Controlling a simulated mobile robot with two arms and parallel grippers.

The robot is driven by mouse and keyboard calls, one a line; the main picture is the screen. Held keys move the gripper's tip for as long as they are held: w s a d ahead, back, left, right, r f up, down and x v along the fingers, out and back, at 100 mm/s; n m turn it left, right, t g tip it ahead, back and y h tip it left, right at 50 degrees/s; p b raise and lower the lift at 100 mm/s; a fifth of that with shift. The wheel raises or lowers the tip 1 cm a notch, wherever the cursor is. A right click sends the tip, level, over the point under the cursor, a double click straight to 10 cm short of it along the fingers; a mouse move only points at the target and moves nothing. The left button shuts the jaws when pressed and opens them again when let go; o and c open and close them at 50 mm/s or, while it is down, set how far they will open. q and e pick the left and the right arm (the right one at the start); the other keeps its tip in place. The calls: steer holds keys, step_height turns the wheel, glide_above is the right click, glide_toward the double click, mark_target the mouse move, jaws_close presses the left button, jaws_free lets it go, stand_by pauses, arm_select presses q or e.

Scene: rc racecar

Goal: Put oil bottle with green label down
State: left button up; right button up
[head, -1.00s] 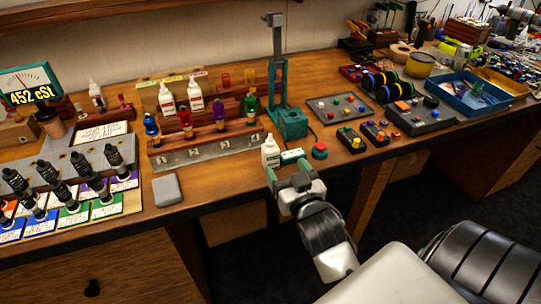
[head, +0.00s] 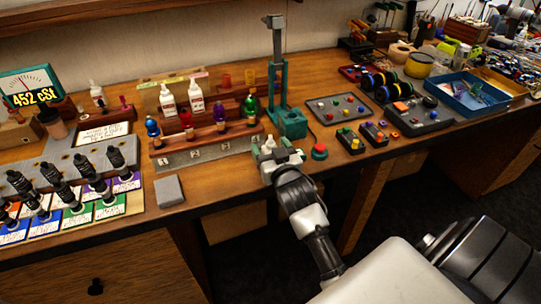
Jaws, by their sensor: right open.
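A small white oil bottle (head: 270,141) stands near the front edge of the bench, in front of the teal stand. Only its top shows, because my right gripper hides the lower part and any label there. My right gripper (head: 271,151) is open at the bottle, with its fingers seeming to lie around or just in front of it. I cannot tell whether they touch it. My left gripper is not in view.
A teal press stand (head: 292,122) rises just behind the gripper. A wooden rack (head: 215,140) with coloured bottles is to the left, with two white bottles (head: 196,100) behind. A red button (head: 319,152) is close on the right. Bare bench lies front left, beside a grey block (head: 169,190).

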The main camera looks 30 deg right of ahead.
steer(key=c, duration=1.1)
steer(key=shift+r, duration=0.65)
step_height(320, 180, up, 3)
steer(key=shift+f, duration=0.1)
steer(key=s+d+r, duration=0.5)
steer(key=s+r, duration=0.2)
steer(key=s, duration=0.3)
steer(key=n+y, duration=0.1)
steer(key=y, duration=0.1)
glide_toward(271, 138)
steer(key=s+a+f+y, duration=0.1)
steer(key=s+a+f, duration=0.1)
steer(key=a, duration=0.4)
steer(key=s+a+f+n+y, duration=0.1)
steer(key=s+a+f, duration=0.1)
steer(key=a, duration=0.4)
steer(key=shift+s+f+n, duration=0.3)
steer(key=shift+f, duration=0.25)
